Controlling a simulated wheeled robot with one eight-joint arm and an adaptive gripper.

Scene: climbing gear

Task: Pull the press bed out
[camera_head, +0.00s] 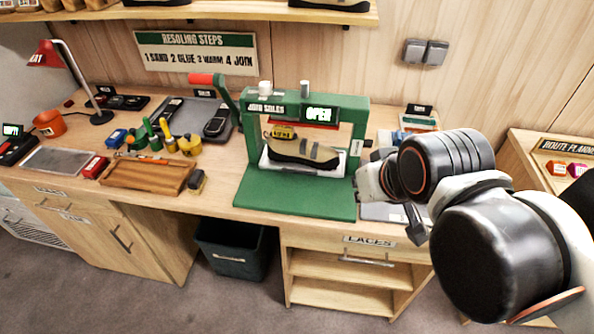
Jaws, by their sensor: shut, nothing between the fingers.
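The green press (252,108) stands on the workbench, with labels reading "JOIN SOLES" and "OPEN". Inside its frame a pale bed (268,162) carries a tan and black climbing shoe (305,150). The bed sits back between the posts, behind the bare green base plate (295,197). The press's red-handled lever (206,79) is at its upper left. My gripper (415,233) is to the right of the press, near the bench's front edge, apart from the bed. Its dark fingers look shut and empty; my arm partly hides it.
Glue bottles (165,135), a wooden tray (148,176) and a red lamp (47,54) are on the bench's left. My arm covers the bench's right end. A dark bin (232,250) stands below, beside an open shelf unit (340,268). The base plate's front is clear.

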